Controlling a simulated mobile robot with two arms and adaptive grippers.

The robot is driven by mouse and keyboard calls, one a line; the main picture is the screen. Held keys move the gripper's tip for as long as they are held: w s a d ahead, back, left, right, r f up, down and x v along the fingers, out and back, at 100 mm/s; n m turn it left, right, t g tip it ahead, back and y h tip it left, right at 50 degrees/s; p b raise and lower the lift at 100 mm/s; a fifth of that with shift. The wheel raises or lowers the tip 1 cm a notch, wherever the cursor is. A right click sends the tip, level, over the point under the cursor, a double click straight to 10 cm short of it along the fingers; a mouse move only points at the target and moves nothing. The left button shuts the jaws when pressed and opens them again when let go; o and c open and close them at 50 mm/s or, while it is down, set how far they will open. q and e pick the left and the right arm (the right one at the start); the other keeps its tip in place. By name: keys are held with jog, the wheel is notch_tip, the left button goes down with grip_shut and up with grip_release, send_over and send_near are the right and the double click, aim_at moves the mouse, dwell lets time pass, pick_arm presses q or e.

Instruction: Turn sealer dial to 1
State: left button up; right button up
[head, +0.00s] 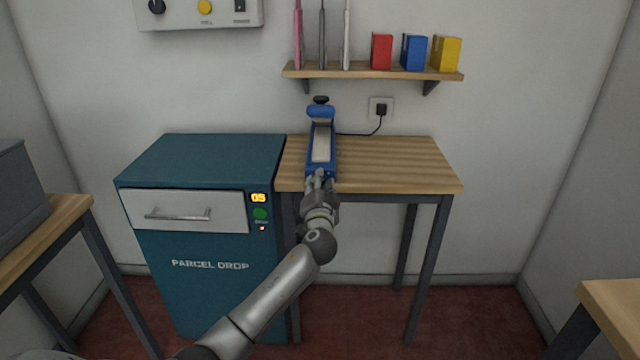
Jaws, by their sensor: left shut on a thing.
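The blue sealer (311,150) stands on the wooden table against the wall, its long pale top strip running from back to front. A black knob shows at its far end. My left gripper (319,178) is at the sealer's near end, its fingers shut on the dial there. The fingers hide the dial, so its setting cannot be read. My right gripper is not in view.
A teal parcel drop cabinet (212,290) with a drawer stands left of the wooden table (400,165). The table's right side is clear. A shelf (375,73) above holds several boxes and upright rolls or tools. A cord runs from the sealer to a wall socket (381,108).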

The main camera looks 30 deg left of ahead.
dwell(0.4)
pick_arm(q)
jog(key=o, duration=1.1)
jog(key=shift+c, duration=0.2)
jog(key=shift+d, duration=0.1)
jog(key=v, duration=1.2)
